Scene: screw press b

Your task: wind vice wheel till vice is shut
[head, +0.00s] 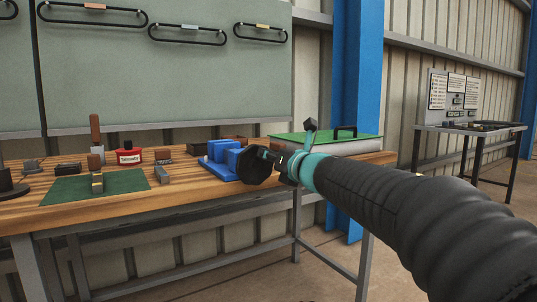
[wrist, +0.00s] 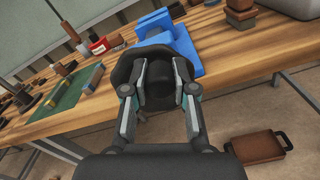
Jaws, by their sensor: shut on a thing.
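The blue vice (head: 219,151) sits on the wooden bench near its front edge. It also shows at the top of the wrist view (wrist: 178,42). Its black wheel (head: 252,166) faces out over the bench's front edge, towards my gripper. In the wrist view the wheel's dark rim (wrist: 123,72) shows behind the fingers. My gripper (wrist: 158,97) has one finger on each side of the wheel's round dark hub and is shut on it. Two blue blocks of the vice stand close together; the gap between its jaws is hard to judge.
A green-topped case (head: 325,140) stands to the right. A brown handled box (wrist: 258,147) lies low at right in the wrist view.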

